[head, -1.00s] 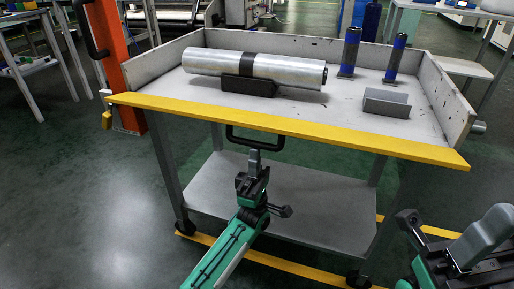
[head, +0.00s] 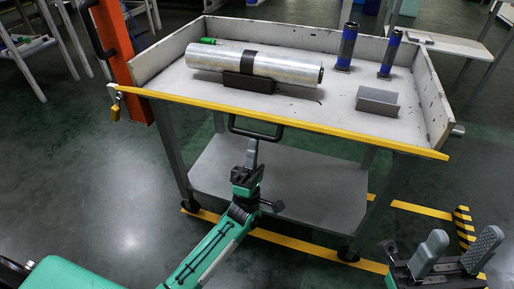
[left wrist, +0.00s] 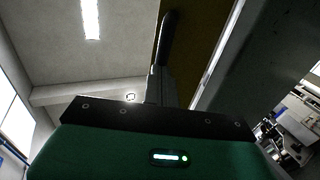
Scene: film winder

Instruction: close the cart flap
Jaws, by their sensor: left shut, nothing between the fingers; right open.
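The cart flap (head: 290,123) runs along the front of the cart's tray (head: 215,88) as a yellow strip. It lies low, at about tray-floor height, and the tray's front is open above it; I cannot tell its exact tilt. A dark handle (head: 256,133) shows below it. My left gripper (head: 251,153) is shut and empty, pointing up just below the handle; I cannot tell whether it touches. Its fingers (left wrist: 163,60) show upright in the left wrist view, near a dark yellow surface. My right gripper (head: 455,250) is open and empty at lower right, away from the cart.
The tray holds a silver roll (head: 295,69) on a dark cradle, two blue-black cylinders (head: 347,46) and a grey block (head: 377,101). An orange post (head: 118,60) and a padlock (head: 116,108) are at the left. A lower shelf (head: 310,185) lies behind my left gripper.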

